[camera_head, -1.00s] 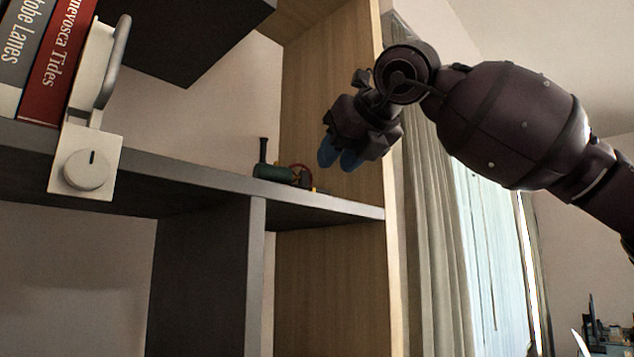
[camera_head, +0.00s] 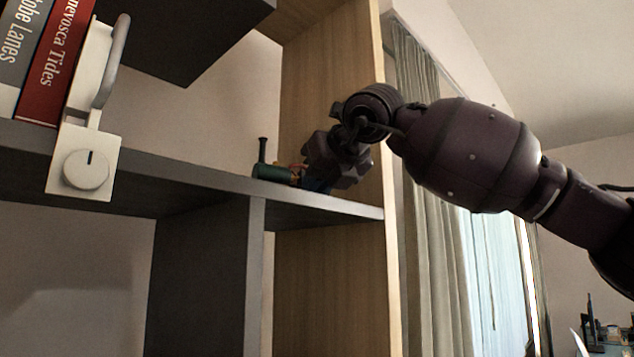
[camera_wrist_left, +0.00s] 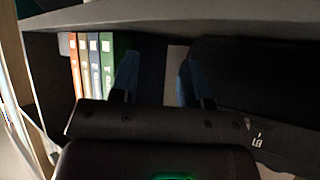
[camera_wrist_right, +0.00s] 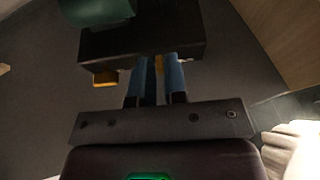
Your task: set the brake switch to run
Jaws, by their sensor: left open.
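A small model engine (camera_head: 272,172) with a green boiler and dark chimney stands near the right end of the grey shelf. My right gripper (camera_head: 318,182) is at its right side and hides part of it. In the right wrist view its green boiler (camera_wrist_right: 95,10) and dark base (camera_wrist_right: 110,44) show. An orange tab (camera_wrist_right: 105,78) sticks out of the base. The blue fingers of my right gripper (camera_wrist_right: 159,75) are nearly together in front of the base, with a bit of orange at their tips. I cannot tell which part is the brake switch. My left gripper (camera_wrist_left: 155,80) is open and empty.
A white plate with a round dial (camera_head: 86,170) hangs at the shelf's front edge, left, below books (camera_head: 55,60). A wooden side panel (camera_head: 330,280) stands close on the right. Several books (camera_wrist_left: 92,62) stand beyond my left gripper.

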